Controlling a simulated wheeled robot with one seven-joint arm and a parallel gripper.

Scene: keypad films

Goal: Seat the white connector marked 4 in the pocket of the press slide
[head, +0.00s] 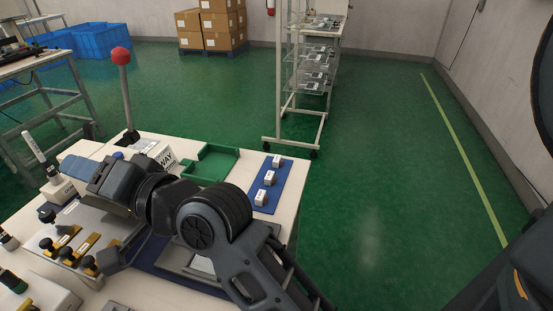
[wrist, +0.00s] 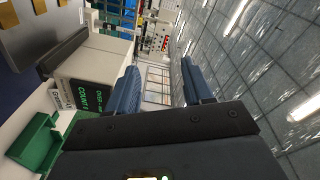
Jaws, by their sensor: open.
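Three small white connectors (head: 270,178) stand in a row on a blue mat (head: 259,209) at the right of the bench; their marks are too small to read, so I cannot tell which is 4. The press lever with a red ball (head: 120,57) rises at the back left of the bench. My arm and the white housings hide the press slide and its pocket from me. My gripper (wrist: 160,88) is open, with two blue fingers apart and nothing between them in the wrist view. In the head view it points left over the bench, away from the connectors.
A green tray (head: 232,153) lies behind my arm, left of the mat. Brass-coloured fixtures with black knobs (head: 88,262) sit at the front left. In the wrist view, a pale box with a green display (wrist: 88,97) is left of the fingers. Green floor is clear on the right.

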